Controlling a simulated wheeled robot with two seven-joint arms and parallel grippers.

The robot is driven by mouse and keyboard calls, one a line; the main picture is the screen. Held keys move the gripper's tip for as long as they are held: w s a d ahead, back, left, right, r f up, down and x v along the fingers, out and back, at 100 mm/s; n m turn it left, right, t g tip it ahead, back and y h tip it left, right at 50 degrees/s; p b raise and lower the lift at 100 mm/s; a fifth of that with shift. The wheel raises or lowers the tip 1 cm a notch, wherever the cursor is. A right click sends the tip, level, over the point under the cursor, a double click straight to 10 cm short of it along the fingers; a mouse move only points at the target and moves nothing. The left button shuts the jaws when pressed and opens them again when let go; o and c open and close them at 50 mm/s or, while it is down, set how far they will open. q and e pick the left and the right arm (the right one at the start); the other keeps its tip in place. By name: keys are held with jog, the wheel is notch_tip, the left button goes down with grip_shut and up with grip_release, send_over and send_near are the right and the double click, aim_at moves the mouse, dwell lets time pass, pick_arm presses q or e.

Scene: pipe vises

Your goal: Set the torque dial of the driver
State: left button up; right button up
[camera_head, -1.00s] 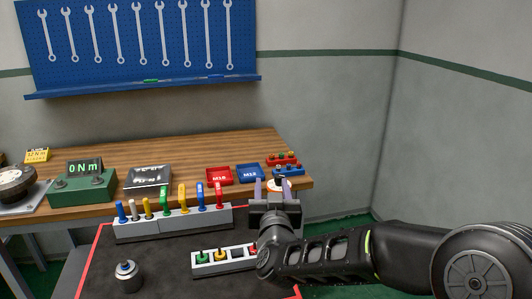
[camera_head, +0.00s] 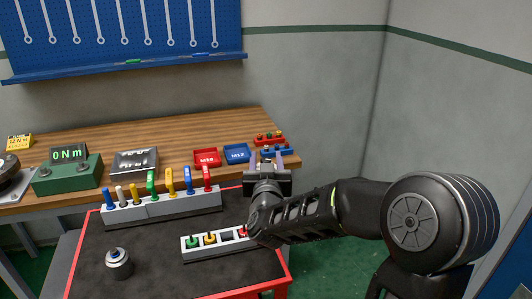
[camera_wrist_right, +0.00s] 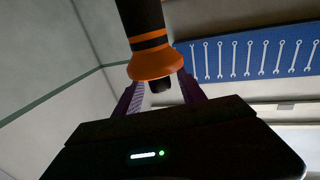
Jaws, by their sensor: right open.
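My right gripper (camera_head: 267,167) is over the right end of the bench, its two purple fingers apart. In the right wrist view, a black and orange tool that looks like the driver (camera_wrist_right: 154,60) hangs down in front of the gripper (camera_wrist_right: 160,95). Its flared orange collar is at the level of the fingers, with a short dark tip below. I cannot tell whether a finger touches it. No dial marks are readable. In the head view the tool is hidden by the gripper or too small to make out. My left gripper is not in view.
A green box with a display reading 0 Nm (camera_head: 68,178) and a yellow sign (camera_head: 19,142) stand at the left. Red (camera_head: 207,157) and blue (camera_head: 237,153) trays lie left of the gripper. Coloured tools stand in a grey rack (camera_head: 160,207) on the dark cart top (camera_head: 145,240).

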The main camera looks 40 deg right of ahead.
jog(key=shift+x, duration=1.45)
jog(key=shift+c, duration=0.6)
grip_shut()
